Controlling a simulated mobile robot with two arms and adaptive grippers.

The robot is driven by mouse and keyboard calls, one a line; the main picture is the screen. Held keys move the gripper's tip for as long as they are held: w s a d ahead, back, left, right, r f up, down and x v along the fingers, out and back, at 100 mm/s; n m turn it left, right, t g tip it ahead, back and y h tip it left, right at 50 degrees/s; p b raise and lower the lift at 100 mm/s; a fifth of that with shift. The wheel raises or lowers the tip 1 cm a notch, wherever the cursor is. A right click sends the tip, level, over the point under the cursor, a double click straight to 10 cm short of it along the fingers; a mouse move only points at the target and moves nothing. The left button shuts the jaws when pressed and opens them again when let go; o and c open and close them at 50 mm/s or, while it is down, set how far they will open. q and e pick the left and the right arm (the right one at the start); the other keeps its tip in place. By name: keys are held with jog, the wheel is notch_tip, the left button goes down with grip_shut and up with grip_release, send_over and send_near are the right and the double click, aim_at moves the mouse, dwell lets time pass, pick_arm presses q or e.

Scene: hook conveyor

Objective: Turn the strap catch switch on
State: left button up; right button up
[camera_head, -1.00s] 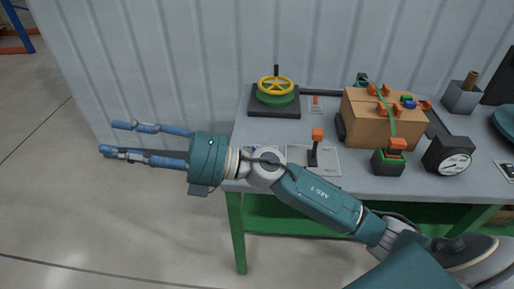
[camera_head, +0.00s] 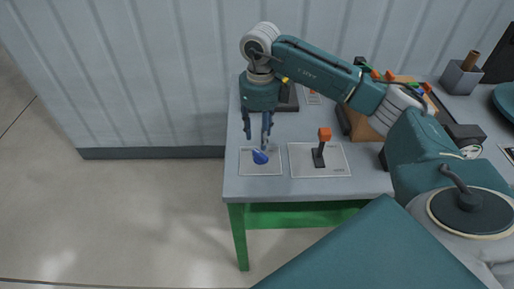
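A small switch with a blue handle (camera_head: 260,157) sits on a pale plate (camera_head: 248,167) at the table's front left corner. A second switch, a dark lever with an orange top (camera_head: 324,134), stands upright on a larger pale plate to its right. I cannot read which one is the strap catch switch. My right gripper (camera_head: 257,142) points down just above and behind the blue handle. Its two fingers are apart with nothing visible between them; I cannot tell whether a fingertip touches the handle. My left gripper is not in view.
The grey table (camera_head: 237,188) has green legs. My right arm partly hides a cardboard box (camera_head: 368,129) and a dark base behind the gripper. A grey holder (camera_head: 461,76) stands at the back right. Open floor lies left of the table.

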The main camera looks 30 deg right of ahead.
aim_at(259, 154)
notch_tip(259, 154, down, 4)
jog(key=shift+s+r+p, duration=0.1)
jog(key=shift+r+p, duration=0.1)
jog(key=shift+p, duration=0.25)
jog(key=shift+f, duration=0.9)
jog(key=f, duration=0.2)
jog(key=f+p, duration=0.1)
jog(key=shift+w, duration=0.25)
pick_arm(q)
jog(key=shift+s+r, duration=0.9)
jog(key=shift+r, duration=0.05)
pick_arm(e)
grip_shut()
